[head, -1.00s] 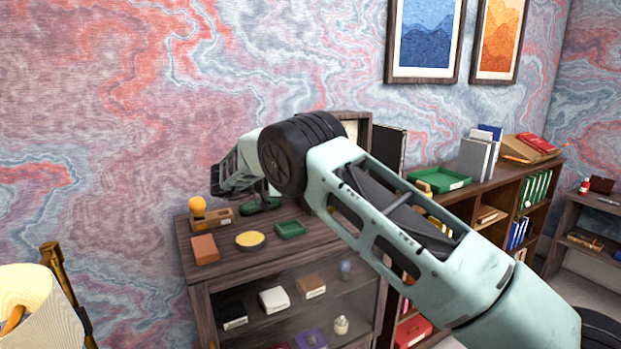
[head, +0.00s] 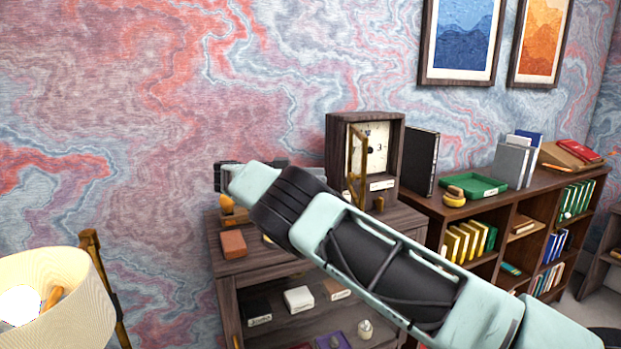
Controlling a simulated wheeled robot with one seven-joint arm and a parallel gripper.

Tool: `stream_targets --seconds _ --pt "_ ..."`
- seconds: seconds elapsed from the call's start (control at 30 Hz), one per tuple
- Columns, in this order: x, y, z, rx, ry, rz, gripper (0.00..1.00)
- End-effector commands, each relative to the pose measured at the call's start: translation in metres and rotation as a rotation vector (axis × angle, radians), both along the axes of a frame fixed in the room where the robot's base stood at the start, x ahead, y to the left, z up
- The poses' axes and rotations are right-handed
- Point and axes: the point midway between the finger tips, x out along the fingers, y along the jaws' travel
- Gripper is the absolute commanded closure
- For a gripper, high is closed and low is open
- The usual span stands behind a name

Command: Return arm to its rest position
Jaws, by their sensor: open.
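My pale green arm (head: 390,270) reaches in from the lower right across the head view, in front of the wooden cabinet (head: 231,292). My gripper (head: 222,177) is at the arm's far end, above the cabinet's left part and against the marbled wall in the picture. It is open, though its fingers are small and partly hidden by the wrist. I see nothing held in it. The arm hides part of the cabinet top.
A bookshelf (head: 520,208) with a green tray (head: 475,187) is at right. A lamp (head: 60,300) stands at lower left.

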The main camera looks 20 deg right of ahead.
Motion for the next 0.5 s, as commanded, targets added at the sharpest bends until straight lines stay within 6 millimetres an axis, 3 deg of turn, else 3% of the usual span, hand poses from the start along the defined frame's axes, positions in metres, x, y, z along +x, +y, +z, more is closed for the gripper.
stream_targets --seconds 0.5 --pt "0.0024 0.0071 0.0000 -0.001 0.000 0.008 0.58"
